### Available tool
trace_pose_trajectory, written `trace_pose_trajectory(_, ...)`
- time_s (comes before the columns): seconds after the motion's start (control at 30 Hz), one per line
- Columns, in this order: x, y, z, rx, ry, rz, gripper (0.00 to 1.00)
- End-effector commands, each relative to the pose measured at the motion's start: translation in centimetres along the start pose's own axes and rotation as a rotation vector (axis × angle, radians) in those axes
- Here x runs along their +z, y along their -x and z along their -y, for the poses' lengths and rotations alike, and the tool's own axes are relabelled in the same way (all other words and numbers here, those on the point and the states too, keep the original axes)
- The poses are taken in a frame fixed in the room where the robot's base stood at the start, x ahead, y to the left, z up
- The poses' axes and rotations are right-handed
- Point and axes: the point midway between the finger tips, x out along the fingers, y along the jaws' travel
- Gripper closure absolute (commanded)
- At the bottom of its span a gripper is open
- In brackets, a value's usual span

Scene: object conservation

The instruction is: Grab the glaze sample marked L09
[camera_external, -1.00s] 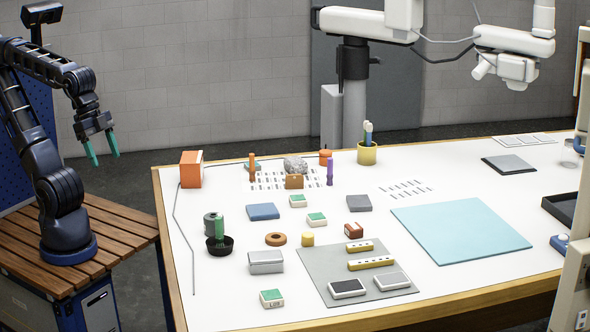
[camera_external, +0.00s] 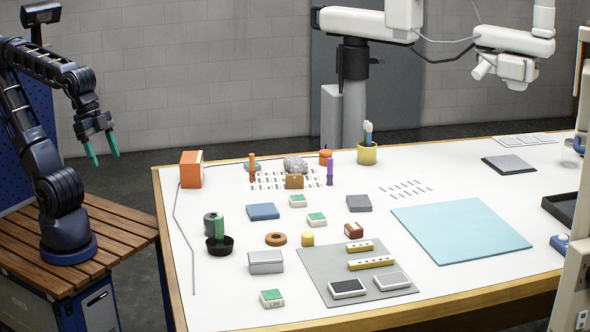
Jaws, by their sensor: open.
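Three small white blocks with green tops look like glaze samples. One (camera_external: 272,299) lies near the table's front left edge, with small dark marking on its front face, too small to read surely. Another (camera_external: 316,220) lies mid-table, and a third (camera_external: 298,201) a little behind it; I cannot read their marks. My gripper (camera_external: 102,150), with two teal fingers on the dark arm, hangs open and empty left of the table, well away from all three blocks.
A grey box (camera_external: 266,262) stands behind the front block, and a grey mat (camera_external: 320,284) with several items lies to its right. A black bowl (camera_external: 220,246), orange box (camera_external: 191,169) and thin cable (camera_external: 178,222) are on the left side. The blue mat (camera_external: 460,230) is bare.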

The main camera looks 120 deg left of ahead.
Motion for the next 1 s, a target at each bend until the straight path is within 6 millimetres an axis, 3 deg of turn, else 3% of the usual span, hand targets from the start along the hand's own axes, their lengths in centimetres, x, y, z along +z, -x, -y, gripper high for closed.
trace_pose_trajectory(0.73, -0.2, 0.0, 0.0, 0.002, 0.01, 0.001, 0.29)
trace_pose_trajectory(0.87, -1.8, -0.1, -0.1, 0.013, 0.079, 0.009, 0.29)
trace_pose_trajectory(1.0, -5.1, -0.5, -0.4, 0.038, 0.239, 0.027, 0.29)
